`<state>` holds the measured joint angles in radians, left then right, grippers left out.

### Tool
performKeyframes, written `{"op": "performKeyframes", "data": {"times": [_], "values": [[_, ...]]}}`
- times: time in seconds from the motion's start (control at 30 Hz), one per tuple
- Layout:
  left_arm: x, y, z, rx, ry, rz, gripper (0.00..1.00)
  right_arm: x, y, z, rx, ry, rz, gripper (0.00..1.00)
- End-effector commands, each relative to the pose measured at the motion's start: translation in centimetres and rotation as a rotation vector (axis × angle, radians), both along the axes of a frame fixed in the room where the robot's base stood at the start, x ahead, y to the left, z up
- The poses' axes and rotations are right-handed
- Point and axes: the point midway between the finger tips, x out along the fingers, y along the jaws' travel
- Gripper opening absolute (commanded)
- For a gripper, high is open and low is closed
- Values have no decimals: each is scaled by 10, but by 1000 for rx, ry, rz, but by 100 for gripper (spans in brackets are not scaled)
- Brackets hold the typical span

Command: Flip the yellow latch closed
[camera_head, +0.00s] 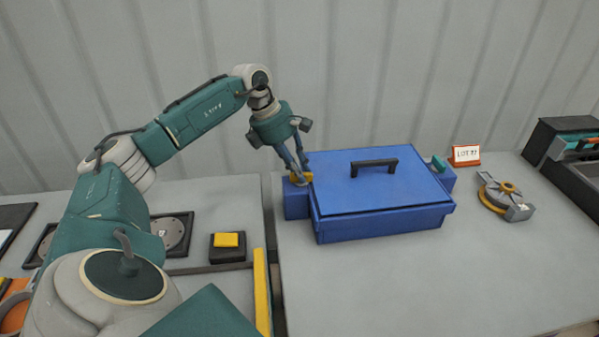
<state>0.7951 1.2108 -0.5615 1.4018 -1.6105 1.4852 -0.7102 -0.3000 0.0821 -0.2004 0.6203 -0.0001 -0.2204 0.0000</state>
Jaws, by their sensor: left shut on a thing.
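A blue box (390,222) with a flat blue lid (345,188) and a black handle (374,165) stands on the grey table. The lid looks down on the box. The yellow latch (307,176) is at the box's left end, above a blue side block (296,203). My left gripper (301,176) points down at that end and is shut on the yellow latch, with its fingertips partly covering it. The latch's exact angle is hard to tell. My right gripper is not in view.
A grey and yellow tape-like tool (505,197) and a "LOT 27" sign (466,155) are right of the box. A dark bin (570,160) stands at the far right. A yellow button box (227,241) is at left. The table front is clear.

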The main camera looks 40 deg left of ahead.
Motion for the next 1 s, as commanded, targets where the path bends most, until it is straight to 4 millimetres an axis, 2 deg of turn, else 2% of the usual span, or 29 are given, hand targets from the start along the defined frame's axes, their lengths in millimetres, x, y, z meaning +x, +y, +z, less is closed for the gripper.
{"op": "performKeyframes", "data": {"times": [0.2,0.47,0.5,0.6,0.87,1.0], "values": [[-1,0,0,1,-1,95,0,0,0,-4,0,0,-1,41],[0,0,1,-1,0,99,0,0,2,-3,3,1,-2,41],[0,0,1,-1,0,99,20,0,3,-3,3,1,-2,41],[0,0,1,-1,0,98,38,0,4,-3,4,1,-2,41],[-1,0,1,-1,0,96,38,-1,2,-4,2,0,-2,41],[-3,2,9,0,-2,97,38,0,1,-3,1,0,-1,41]]}}
